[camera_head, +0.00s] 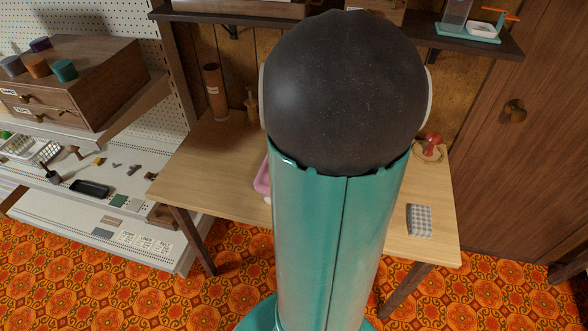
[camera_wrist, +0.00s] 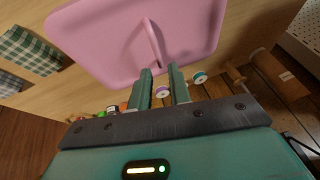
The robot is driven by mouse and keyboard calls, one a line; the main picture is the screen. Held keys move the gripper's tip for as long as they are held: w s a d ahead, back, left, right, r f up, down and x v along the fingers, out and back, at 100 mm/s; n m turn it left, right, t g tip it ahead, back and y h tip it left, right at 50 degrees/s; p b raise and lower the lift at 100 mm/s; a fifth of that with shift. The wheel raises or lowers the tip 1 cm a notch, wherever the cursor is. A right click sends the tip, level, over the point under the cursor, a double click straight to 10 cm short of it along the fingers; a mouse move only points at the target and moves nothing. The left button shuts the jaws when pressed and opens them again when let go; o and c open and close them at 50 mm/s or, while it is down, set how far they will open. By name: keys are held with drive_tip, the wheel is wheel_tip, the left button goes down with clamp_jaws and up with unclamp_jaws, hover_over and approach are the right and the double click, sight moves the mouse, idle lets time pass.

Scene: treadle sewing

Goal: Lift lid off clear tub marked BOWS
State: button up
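A pink lid (camera_wrist: 100,38) with rounded corners and a raised bar handle (camera_wrist: 151,40) fills the top of the wrist view. My gripper (camera_wrist: 160,71) is open, its two green fingers apart and pointing at the lid. The near end of the handle shows between the fingertips; I cannot tell whether they touch it. In the head view, only a pink edge of the lid (camera_head: 262,178) shows on the table, left of my arm, which hides the rest. The clear tub's walls and its BOWS marking cannot be made out.
The wooden table (camera_head: 205,160) also holds a checked cushion (camera_head: 419,220) and a red-topped item (camera_head: 430,146) at right. Thread spools (camera_wrist: 200,77) stand near my fingers in the wrist view. A pegboard shelf unit (camera_head: 120,210) stands at left, and a shelf (camera_head: 475,42) hangs above.

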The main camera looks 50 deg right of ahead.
drive_tip(key=shift+x, duration=2.75)
drive_tip(key=shift+s, duration=0.1)
clamp_jaws()
